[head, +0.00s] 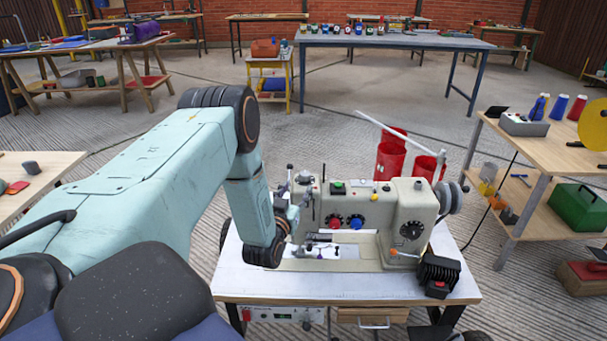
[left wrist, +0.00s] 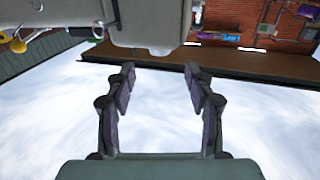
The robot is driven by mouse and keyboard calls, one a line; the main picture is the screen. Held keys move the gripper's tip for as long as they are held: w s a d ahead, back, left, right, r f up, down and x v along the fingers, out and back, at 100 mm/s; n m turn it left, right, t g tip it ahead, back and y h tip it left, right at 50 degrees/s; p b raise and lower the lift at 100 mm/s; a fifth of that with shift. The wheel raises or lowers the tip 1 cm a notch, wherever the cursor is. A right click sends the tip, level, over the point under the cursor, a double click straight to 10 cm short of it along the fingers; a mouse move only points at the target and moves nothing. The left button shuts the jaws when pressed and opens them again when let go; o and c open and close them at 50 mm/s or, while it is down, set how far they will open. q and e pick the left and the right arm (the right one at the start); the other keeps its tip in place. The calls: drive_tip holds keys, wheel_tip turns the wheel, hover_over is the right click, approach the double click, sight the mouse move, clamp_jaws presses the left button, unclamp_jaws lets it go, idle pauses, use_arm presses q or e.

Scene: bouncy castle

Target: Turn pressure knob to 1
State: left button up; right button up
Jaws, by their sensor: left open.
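A beige sewing machine (head: 375,210) stands on a white-topped table (head: 240,285). Its front carries a red knob (head: 335,222), a blue knob (head: 356,222) and a black dial with pale marks (head: 411,231). A green button (head: 338,185) and a yellow one sit higher up. I cannot tell which one is the pressure knob, nor read any setting. My left gripper (head: 293,214) is at the machine's left end, partly hidden by my wrist. In the left wrist view its fingers (left wrist: 160,80) are apart and empty, with part of the machine (left wrist: 150,25) beyond them.
A black box with a red button (head: 438,275) sits at the table's right front. Red bins (head: 391,158) stand behind the machine, with a white bar slanting above them. A wooden workbench (head: 560,140) stands to the right. Open concrete floor lies behind.

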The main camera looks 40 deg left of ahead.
sight(304, 177)
use_arm(q)
drive_tip(key=b+x, duration=0.2)
drive_tip(key=x, duration=0.4)
drive_tip(key=shift+w+f, duration=0.1)
drive_tip(key=shift+w+a, duration=0.3)
drive_tip(key=shift+w, duration=0.2)
drive_tip(key=shift+c, duration=0.5)
clamp_jaws()
